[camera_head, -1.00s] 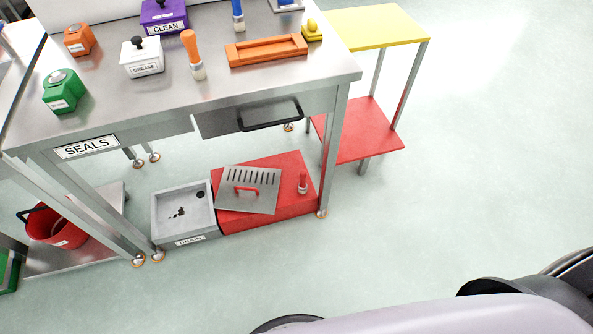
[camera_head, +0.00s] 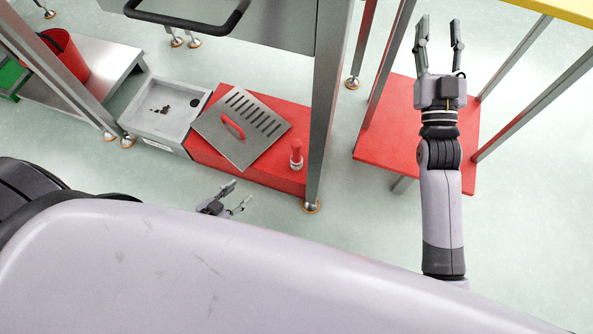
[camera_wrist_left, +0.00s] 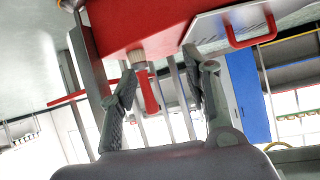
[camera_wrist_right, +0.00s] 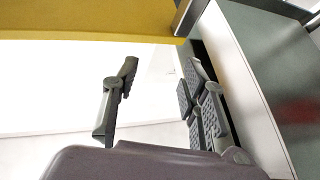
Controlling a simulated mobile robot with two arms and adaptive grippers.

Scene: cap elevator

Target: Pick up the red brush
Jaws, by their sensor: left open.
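The red brush (camera_head: 296,157) stands upright on the red low platform (camera_head: 240,166), near its right end, with its pale bristle end down. My left gripper (camera_head: 237,197) is open and empty, in front of the platform and to the left of the brush, apart from it. In the left wrist view the brush (camera_wrist_left: 149,92) appears upside down between the open fingers (camera_wrist_left: 160,74), but beyond them. My right gripper (camera_head: 439,24) is open and empty, over the red shelf at the right. Its open fingers also show in the right wrist view (camera_wrist_right: 158,82).
A slotted metal plate with a red handle (camera_head: 247,146) lies on the platform beside the brush. A table leg (camera_head: 325,110) rises close to the brush's right. A grey drain basin (camera_head: 140,113) adjoins the platform. The red shelf (camera_head: 385,140) stands right of the leg.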

